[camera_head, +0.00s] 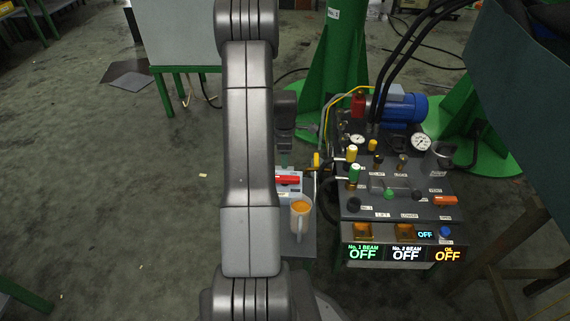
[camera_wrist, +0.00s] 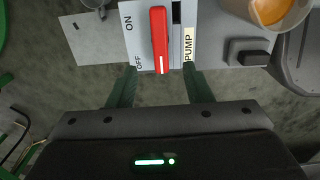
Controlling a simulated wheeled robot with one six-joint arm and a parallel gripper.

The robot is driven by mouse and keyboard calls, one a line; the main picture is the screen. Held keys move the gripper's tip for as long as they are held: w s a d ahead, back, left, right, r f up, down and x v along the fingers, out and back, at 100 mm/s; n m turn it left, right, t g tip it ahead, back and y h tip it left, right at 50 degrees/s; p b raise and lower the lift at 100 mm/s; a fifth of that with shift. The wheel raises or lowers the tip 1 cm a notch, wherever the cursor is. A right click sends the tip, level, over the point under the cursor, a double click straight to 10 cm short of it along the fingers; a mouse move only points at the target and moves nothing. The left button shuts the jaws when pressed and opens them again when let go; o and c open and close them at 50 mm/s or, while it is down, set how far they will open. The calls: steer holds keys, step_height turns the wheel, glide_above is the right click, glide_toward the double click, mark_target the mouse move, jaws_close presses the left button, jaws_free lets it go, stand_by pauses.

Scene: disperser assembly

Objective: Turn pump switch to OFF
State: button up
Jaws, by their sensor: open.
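The pump switch is a red lever (camera_wrist: 159,40) on a pale panel (camera_wrist: 137,42) marked ON, OFF and PUMP. In the wrist view the lever runs nearly upright, its lower end close to the OFF mark. I cannot tell which position it is set to. In the head view the red lever (camera_head: 288,180) shows just right of my arm. My gripper (camera_wrist: 160,74) is open, its two green fingers apart on either side of the lever's lower end. I see no clear contact. In the head view my arm hides part of the panel.
A cup with orange contents (camera_head: 301,207) stands beside the panel; it also shows in the wrist view (camera_wrist: 272,12). To the right is a console (camera_head: 390,207) with valves, gauges, a blue motor (camera_head: 405,107) and lit OFF displays (camera_head: 404,254). Open floor lies left.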

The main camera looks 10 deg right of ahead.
mark_target(285, 177)
steer(key=shift+r+p, duration=0.35)
steer(key=shift+r, duration=1.6)
step_height(285, 177, down, 14)
steer(key=b, duration=0.4)
steer(key=shift+r, duration=0.15)
